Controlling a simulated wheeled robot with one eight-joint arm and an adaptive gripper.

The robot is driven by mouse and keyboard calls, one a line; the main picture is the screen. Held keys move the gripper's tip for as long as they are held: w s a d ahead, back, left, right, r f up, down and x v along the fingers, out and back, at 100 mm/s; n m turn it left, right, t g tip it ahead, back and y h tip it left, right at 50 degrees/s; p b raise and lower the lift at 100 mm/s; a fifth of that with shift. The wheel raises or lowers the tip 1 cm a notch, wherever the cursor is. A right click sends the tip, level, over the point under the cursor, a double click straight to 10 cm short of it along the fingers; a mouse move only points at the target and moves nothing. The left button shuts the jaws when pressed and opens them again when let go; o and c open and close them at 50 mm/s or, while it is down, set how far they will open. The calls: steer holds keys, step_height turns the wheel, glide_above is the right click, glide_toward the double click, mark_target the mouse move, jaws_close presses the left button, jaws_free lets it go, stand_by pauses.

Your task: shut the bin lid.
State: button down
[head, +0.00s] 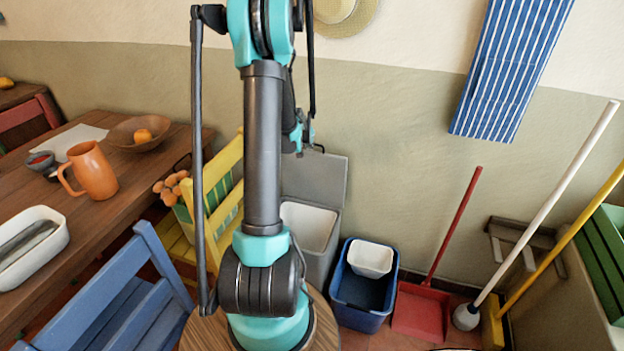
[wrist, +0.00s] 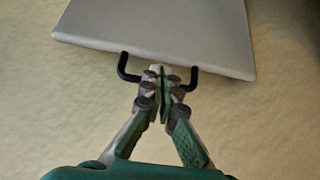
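The bin (head: 312,230) is a grey box with a pale inner bucket, standing against the wall behind my arm. Its grey lid (head: 322,180) is open, raised upright at the back. In the wrist view the lid (wrist: 160,25) fills the top, with a black U-shaped handle (wrist: 124,68) on its edge. My gripper (wrist: 160,78) has its fingertips together in front of the middle of this handle, hiding that part of the bar. I cannot tell if they touch it.
A blue bin (head: 362,312) with a small white tub (head: 371,259) stands right of the bin. A red dustpan (head: 421,311) and brooms are farther right. A yellow chair (head: 225,160), a blue chair (head: 110,300) and a laid table (head: 120,190) are on the left.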

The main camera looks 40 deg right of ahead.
steer(key=shift+f, duration=0.55)
stand_by(0.4)
steer(key=shift+a, duration=0.15)
steer(key=shift+s+a+f, duration=0.1)
steer(key=shift+s+a, duration=0.35)
steer(key=shift+a, duration=0.4)
steer(key=shift+s+a+f, duration=0.1)
steer(key=shift+s+a, duration=0.35)
steer(key=shift+a, duration=0.4)
steer(key=shift+s+a, duration=0.45)
steer(key=shift+a, duration=0.4)
step_height(320, 180, up, 10)
stand_by(2.3)
